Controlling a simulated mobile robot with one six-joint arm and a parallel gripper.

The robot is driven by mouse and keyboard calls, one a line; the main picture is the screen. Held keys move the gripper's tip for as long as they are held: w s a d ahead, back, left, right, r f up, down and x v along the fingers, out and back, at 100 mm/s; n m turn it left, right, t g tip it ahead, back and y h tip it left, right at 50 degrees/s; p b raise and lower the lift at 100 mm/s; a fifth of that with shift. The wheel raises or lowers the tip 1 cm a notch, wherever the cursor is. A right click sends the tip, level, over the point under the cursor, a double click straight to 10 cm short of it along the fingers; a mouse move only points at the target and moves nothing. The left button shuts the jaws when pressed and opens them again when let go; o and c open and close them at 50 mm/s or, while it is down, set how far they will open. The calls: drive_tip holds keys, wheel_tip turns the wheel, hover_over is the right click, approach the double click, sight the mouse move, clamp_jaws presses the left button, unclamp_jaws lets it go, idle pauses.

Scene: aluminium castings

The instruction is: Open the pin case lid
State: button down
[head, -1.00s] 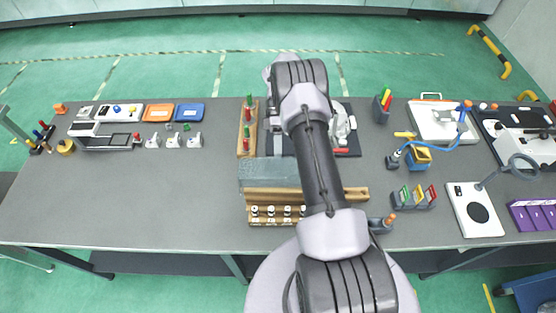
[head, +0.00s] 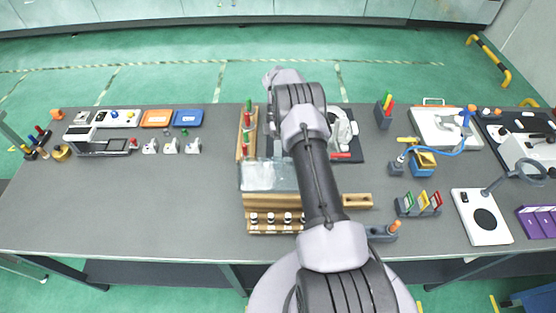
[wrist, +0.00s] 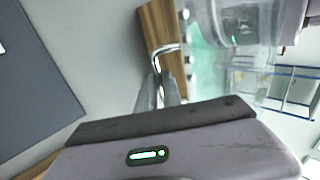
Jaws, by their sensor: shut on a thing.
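The wooden pin case (head: 262,200) stands near the front middle of the table, with several pins in its front row. Its clear lid (head: 262,176) shows over the top as a pale, glassy panel. In the wrist view, the clear lid (wrist: 225,45) fills the upper right, next to a wooden strip of the case (wrist: 158,25). My gripper (wrist: 160,92) is shut on a bent metal handle (wrist: 166,48) beside the lid. In the head view my arm hides the gripper, the handle and the right part of the case.
A wooden rack with red and green pegs (head: 248,130) stands behind the case. A dark board with a white casting (head: 343,128) lies behind my arm. A slotted holder with coloured cards (head: 418,203) stands to the right.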

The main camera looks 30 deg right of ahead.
drive_tip(key=c, duration=1.5)
unclamp_jaws()
drive_tip(key=shift+w+f, duration=0.1)
